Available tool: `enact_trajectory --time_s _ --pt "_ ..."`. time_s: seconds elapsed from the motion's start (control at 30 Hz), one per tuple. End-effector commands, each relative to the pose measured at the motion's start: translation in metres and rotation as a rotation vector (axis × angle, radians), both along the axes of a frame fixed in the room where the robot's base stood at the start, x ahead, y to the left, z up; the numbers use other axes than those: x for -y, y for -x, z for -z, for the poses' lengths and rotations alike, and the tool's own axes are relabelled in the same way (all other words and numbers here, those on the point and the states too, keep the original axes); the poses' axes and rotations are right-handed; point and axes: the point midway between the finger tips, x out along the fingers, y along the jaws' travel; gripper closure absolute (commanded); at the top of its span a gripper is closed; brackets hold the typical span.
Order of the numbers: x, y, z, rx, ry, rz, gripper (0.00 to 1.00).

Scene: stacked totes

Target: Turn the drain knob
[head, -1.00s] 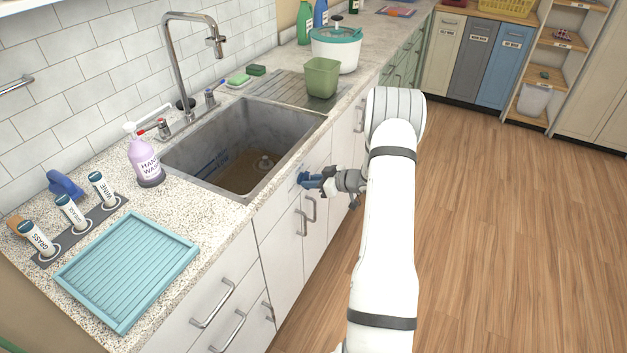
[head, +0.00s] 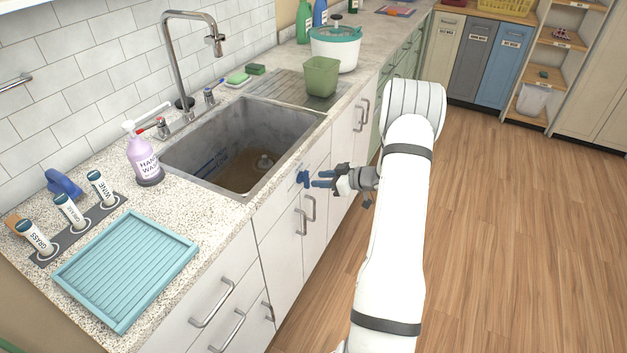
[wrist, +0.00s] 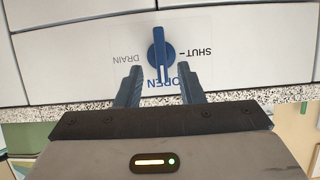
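The blue drain knob (head: 302,179) sits on the white cabinet front below the sink's front edge. In the wrist view the knob (wrist: 157,46) is upright in the picture, and the white line on its lower end points at the word OPEN. The labels DRAIN and SHUT flank it and read upside down. My gripper (head: 319,179) is open and empty, a short gap to the right of the knob in the head view. In the wrist view its two blue fingers (wrist: 159,70) are apart, one on either side below the knob.
The grey sink (head: 290,133) has a brownish bottom with a drain fitting. Cabinet handles (head: 310,207) stick out below the knob. A soap bottle (head: 145,160), a teal tray (head: 125,270) and a green tub (head: 321,77) stand on the counter. The wooden floor to the right is clear.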

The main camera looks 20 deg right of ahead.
Motion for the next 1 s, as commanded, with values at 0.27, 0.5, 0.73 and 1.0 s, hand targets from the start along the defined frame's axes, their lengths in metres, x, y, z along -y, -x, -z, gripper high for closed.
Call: enact_trajectory --time_s 0.27,0.5,0.73,1.0 --pt "0.017 0.021 -0.011 0.001 -0.001 0.0 0.65" --pt "0.017 0.022 -0.012 0.001 -0.001 -0.001 0.65" --pt "0.017 0.022 -0.012 0.001 -0.001 -0.001 0.65" --pt "0.013 -0.002 -0.049 0.01 0.129 0.108 0.65"
